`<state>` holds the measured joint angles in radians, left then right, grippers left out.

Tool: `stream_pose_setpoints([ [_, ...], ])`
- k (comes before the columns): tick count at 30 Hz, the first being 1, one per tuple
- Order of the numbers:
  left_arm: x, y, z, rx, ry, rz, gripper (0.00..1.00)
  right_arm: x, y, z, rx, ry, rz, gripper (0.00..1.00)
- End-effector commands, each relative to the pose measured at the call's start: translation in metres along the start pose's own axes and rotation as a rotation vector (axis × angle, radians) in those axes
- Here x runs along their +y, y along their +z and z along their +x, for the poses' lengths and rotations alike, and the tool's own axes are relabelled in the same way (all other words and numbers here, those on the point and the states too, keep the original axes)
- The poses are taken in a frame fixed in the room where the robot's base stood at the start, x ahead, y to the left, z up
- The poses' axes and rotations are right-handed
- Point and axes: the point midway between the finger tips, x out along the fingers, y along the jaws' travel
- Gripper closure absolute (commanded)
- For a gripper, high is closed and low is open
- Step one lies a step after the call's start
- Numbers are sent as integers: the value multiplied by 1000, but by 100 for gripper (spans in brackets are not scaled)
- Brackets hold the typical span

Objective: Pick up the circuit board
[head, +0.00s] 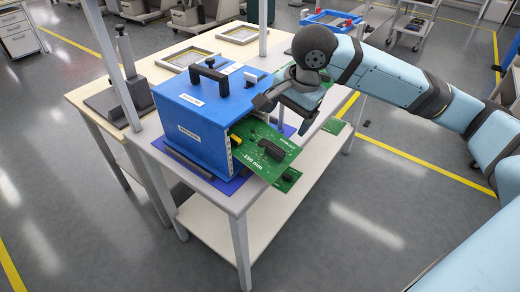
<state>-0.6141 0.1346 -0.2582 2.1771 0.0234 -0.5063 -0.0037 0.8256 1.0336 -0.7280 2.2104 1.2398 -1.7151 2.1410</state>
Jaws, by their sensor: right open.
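A green circuit board (264,153) with black parts and white lettering sticks out of the right side of a blue box (188,133) on the table. Its inner end is hidden inside the box. My right gripper (272,108) is open just above the board's far edge, near the box's right side. I cannot tell whether it touches the board. My left gripper is not in view.
The blue box has a black handle (209,68) on top and stands on a blue mat on the white table (232,203). A metal post (104,50) rises at the table's left. Empty frames (188,59) lie behind. Open floor lies right.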

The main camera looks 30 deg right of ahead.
Motion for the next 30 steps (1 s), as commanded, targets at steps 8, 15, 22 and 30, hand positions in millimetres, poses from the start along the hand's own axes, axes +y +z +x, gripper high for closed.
stream_pose_setpoints([
  [8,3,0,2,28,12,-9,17,0,1,56,-2,0,-2,17],
  [15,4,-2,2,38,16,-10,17,0,1,70,-1,-2,-4,17],
  [22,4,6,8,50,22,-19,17,3,2,102,-1,-1,-3,17],
  [30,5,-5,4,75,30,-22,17,2,2,118,-1,-3,-4,17],
])
